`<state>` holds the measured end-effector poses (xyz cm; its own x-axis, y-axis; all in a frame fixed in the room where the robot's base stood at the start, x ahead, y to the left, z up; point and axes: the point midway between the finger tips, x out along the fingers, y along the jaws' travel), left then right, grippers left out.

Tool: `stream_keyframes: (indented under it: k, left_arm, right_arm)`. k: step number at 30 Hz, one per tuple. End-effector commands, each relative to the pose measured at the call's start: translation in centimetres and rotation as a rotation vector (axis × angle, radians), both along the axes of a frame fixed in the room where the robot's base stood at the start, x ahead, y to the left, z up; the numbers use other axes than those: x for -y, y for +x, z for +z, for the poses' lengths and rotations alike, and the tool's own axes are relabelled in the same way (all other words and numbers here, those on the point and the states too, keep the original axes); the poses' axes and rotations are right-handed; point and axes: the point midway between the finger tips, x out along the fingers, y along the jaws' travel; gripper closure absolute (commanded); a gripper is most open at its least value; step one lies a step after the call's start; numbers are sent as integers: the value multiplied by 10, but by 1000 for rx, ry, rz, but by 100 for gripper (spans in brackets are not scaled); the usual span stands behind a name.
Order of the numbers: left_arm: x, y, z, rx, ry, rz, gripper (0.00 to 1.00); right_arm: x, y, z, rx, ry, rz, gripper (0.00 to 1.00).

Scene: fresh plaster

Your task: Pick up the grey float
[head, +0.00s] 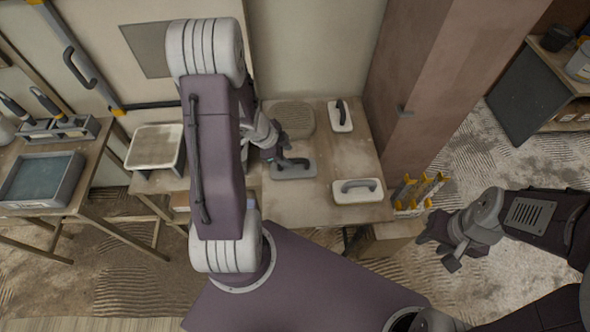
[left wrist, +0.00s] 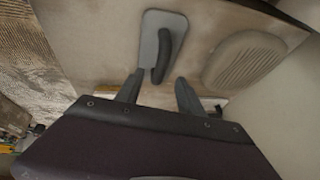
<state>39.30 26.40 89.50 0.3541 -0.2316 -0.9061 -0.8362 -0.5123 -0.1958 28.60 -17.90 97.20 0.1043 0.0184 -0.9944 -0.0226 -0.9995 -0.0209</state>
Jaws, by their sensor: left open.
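The grey float (head: 306,172) lies flat on the work table, its dark handle on top. In the left wrist view the float (left wrist: 149,45) is straight ahead, handle upward in the picture's middle. My left gripper (head: 279,154) is open at the float's far left side; the arm hides part of it. In the left wrist view my left gripper (left wrist: 160,80) has its fingers apart, with the near end of the handle appearing between the tips. I cannot tell whether they touch. My right gripper (head: 440,247) is off to the right, away from the table, its fingers apart and empty.
Two white floats, one at the back (head: 342,124) and one at the front right (head: 349,196), share the table (head: 285,208) with a round ribbed pad (head: 298,118). A tray (head: 155,147) stands left. A brown cabinet (head: 421,90) rises behind right. Yellow-handled tools (head: 418,190) sit beside the table.

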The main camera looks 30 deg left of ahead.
Motion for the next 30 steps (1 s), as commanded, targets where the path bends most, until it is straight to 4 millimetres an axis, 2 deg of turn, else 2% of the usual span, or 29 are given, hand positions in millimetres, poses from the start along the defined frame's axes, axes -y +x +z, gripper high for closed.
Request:
stream_keyframes:
  k: [1,5,8,15,21,23,26,27,30]
  left_arm:
    - [3,3,-14,-1,0,-3,55]
    - [3,5,-13,0,0,-1,55]
    - [6,8,-22,0,0,-2,55]
    - [17,23,-60,-2,2,-1,55]
    - [17,24,-58,0,2,1,55]
    - [17,24,-57,0,2,1,69]
    - [17,24,-57,0,1,1,97]
    - [17,24,-57,-1,1,0,100]
    - [17,24,-57,0,1,1,100]
  right_arm:
    - [0,0,-11,0,0,0,64]
    - [0,0,-10,0,0,0,64]
    - [0,0,-17,0,0,0,64]
    - [0,0,-45,0,0,0,64]
    - [0,0,-42,0,0,0,64]
    - [0,0,-41,0,0,0,64]
    - [0,0,-41,0,0,0,64]
    - [0,0,-41,0,0,0,64]
    - [0,0,-41,0,0,0,64]
